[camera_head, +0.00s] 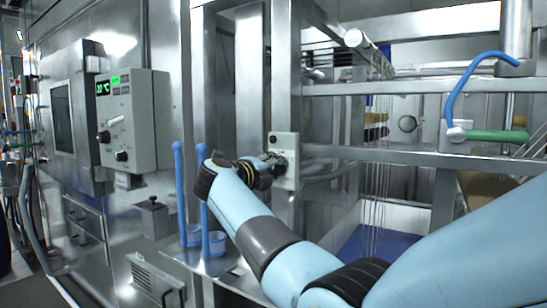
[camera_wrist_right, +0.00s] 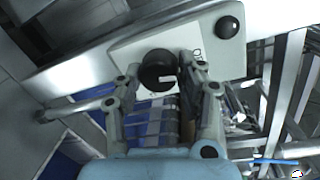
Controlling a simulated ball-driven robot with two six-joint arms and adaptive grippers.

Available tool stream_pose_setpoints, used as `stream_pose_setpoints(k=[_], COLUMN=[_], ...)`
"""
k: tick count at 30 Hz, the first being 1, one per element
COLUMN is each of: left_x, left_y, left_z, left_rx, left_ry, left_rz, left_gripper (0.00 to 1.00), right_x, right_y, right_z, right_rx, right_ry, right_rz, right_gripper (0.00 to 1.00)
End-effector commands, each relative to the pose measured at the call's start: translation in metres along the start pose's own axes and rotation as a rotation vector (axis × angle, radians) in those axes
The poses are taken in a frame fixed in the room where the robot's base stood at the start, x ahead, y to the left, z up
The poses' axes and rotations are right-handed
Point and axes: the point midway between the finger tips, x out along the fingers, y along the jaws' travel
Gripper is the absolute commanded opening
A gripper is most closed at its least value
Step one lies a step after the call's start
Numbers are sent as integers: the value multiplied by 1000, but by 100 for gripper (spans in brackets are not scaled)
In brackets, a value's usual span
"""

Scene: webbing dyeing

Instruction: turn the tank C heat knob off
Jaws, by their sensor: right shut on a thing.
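A pale control box (camera_head: 284,147) is fixed to a steel post in the middle of the head view. In the right wrist view its white face (camera_wrist_right: 120,52) carries a large black knob (camera_wrist_right: 158,70) with a pale mark, and a smaller black knob (camera_wrist_right: 228,27) at the upper right. My right gripper (camera_wrist_right: 160,77) has its two fingers on either side of the large knob and is shut on it. In the head view my right gripper (camera_head: 272,168) partly covers the box front. I cannot read a tank label. My left gripper is not in view.
A grey controller (camera_head: 132,120) with a green display and dark knobs is on the wall at left. Blue-handled dippers (camera_head: 180,185) stand left of my right arm. A blue hooked bar (camera_head: 468,85) and steel rails (camera_head: 400,89) lie to the right.

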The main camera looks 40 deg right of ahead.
Motion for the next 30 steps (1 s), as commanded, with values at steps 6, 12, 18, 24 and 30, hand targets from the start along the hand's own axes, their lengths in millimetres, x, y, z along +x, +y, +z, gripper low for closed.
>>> stream_pose_setpoints(k=[6,12,18,24,30], left_x=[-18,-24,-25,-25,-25], left_y=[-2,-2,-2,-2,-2], left_z=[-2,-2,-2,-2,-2], left_rx=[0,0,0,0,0], left_ry=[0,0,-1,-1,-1], left_rz=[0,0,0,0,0], left_gripper=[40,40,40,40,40], right_x=[-1,0,0,0,0], right_y=[-2,0,0,1,1], right_z=[1,1,1,1,1], right_rx=[-115,-170,-189,-190,-189], right_ry=[11,16,17,18,18], right_rz=[6,8,9,9,9], right_gripper=[7,7,7,7,49])
